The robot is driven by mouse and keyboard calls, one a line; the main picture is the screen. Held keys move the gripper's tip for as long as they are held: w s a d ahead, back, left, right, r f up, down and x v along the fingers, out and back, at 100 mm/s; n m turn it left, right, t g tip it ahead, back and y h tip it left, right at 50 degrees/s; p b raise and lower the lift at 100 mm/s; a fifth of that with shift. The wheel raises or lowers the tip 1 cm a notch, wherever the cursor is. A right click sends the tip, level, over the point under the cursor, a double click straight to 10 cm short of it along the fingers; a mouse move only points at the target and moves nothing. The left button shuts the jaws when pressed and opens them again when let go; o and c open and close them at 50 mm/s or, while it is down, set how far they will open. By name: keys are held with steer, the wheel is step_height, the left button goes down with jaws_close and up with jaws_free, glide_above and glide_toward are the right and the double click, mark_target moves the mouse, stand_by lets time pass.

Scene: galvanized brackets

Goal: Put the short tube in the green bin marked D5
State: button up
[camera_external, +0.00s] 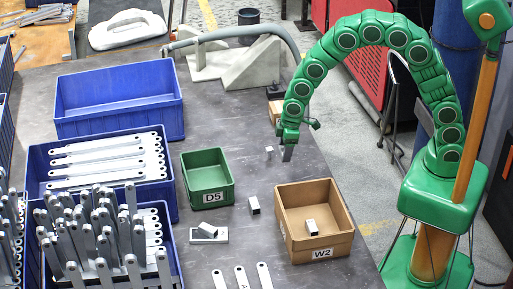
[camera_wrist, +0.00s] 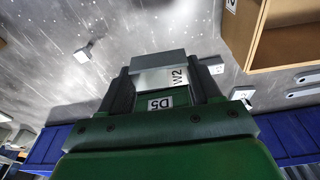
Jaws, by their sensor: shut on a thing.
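My gripper (camera_external: 287,153) is above the grey table, right of the green bin (camera_external: 207,180) marked D5. In the wrist view my gripper (camera_wrist: 163,84) is shut on a short grey metal tube (camera_wrist: 158,62), held crosswise between the two fingers. Lettering reading W2 shows at the held tube. A D5 label shows on green just below it; I cannot tell whether that green is the bin. Other short tubes lie on the table, one near the gripper (camera_external: 268,152) and one left of the cardboard bin (camera_external: 254,205).
A cardboard bin (camera_external: 343,240) marked W2 holds a short tube (camera_external: 311,227). A short block (camera_external: 207,230) rests on a pale plate (camera_external: 196,239). Blue bins (camera_external: 118,122), some full of flat brackets, stand at left. A grey stand with a curved pipe (camera_external: 238,66) is behind.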

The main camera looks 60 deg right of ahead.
steer(key=w+a+r, duration=0.1)
steer(key=w+a, duration=0.9)
glide_toward(206, 186)
steer(key=shift+s+d+f+n, duration=0.1)
steer(key=shift+d+f+n, duration=0.1)
steer(key=shift+f, duration=0.2)
steer(key=shift+s+d+f+n, duration=0.1)
steer(key=shift+s+f+n, duration=0.1)
steer(key=shift+f, duration=0.15)
steer(key=shift+w+a+f, duration=0.15)
steer(key=shift+w+f, duration=0.1)
steer(key=shift+w, duration=0.15)
steer(key=shift+w+a+f, duration=0.1)
steer(key=shift+w+f, duration=0.15)
steer(key=shift+f, duration=1.7)
